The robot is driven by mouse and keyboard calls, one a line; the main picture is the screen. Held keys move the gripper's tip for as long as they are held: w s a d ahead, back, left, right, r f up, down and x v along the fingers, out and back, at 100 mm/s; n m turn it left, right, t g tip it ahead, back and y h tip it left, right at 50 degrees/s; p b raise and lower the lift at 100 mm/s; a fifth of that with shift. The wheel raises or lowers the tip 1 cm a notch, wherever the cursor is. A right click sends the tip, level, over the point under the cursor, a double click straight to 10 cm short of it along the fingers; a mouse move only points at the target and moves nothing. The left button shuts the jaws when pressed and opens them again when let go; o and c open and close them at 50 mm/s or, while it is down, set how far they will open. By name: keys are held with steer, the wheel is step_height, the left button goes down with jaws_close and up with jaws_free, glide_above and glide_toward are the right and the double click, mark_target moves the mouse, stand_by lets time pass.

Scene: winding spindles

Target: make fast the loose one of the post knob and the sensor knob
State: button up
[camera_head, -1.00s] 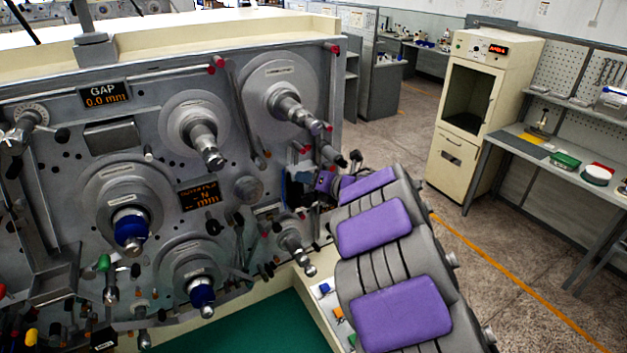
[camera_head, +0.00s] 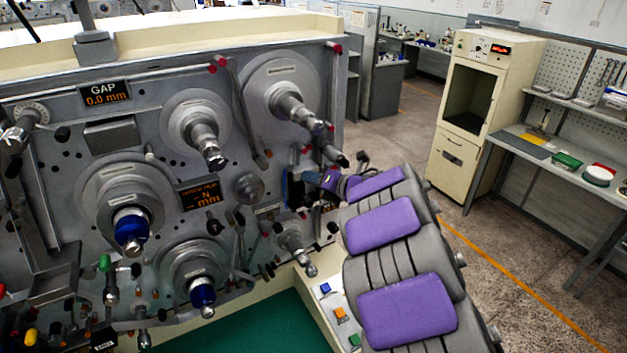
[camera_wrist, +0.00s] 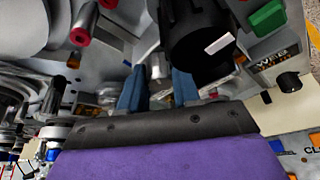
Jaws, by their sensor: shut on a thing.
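My gripper (camera_wrist: 158,92) shows in the wrist view as two blue fingers, shut on a small metallic part between them that looks like a knob or its stem. I cannot tell whether it is the post knob or the sensor knob. A large black cylinder with a white mark (camera_wrist: 193,35) stands just right of the fingers and partly covers the view. In the head view my gripper (camera_head: 296,188) is at the lower right of the grey machine face (camera_head: 130,75), below the upper right spindle (camera_head: 295,108). The grip is too small and dark there to make out.
Spindles, levers and red-tipped rods crowd the machine face around my gripper. A GAP display (camera_head: 105,94) reads 0.0 mm. Blue, orange and green buttons sit on a cream ledge (camera_head: 318,305) beside my arm. A cream cabinet (camera_head: 465,160) and workbench (camera_head: 560,155) stand right, across open floor.

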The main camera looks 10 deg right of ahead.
steer(key=m+y+b, duration=0.1)
steer(key=m, duration=0.2)
steer(key=f+m+t+y+b, duration=0.1)
steer(key=m, duration=0.3)
steer(key=m+t+y+b, duration=0.1)
steer(key=m+y, duration=0.1)
steer(key=m, duration=0.2)
steer(key=shift+d+f, duration=0.15)
steer(key=shift+f, duration=0.1)
steer(key=m, duration=0.1)
steer(key=m+t, duration=0.1)
steer(key=m, duration=0.1)
steer(key=m+t, duration=0.1)
steer(key=m, duration=0.1)
steer(key=shift+s+f+b, duration=0.15)
steer(key=shift+f+b, duration=0.1)
steer(key=shift+b, duration=0.15)
jaws_close()
jaws_free()
steer(key=m+t, duration=0.1)
steer(key=m, duration=0.2)
steer(key=m+t+h, duration=0.1)
steer(key=m, duration=0.2)
steer(key=shift+t, duration=0.4)
steer(key=shift+r+m+t+h, duration=0.15)
steer(key=shift+m+t+h, duration=0.25)
steer(key=shift+m, duration=0.5)
jaws_close()
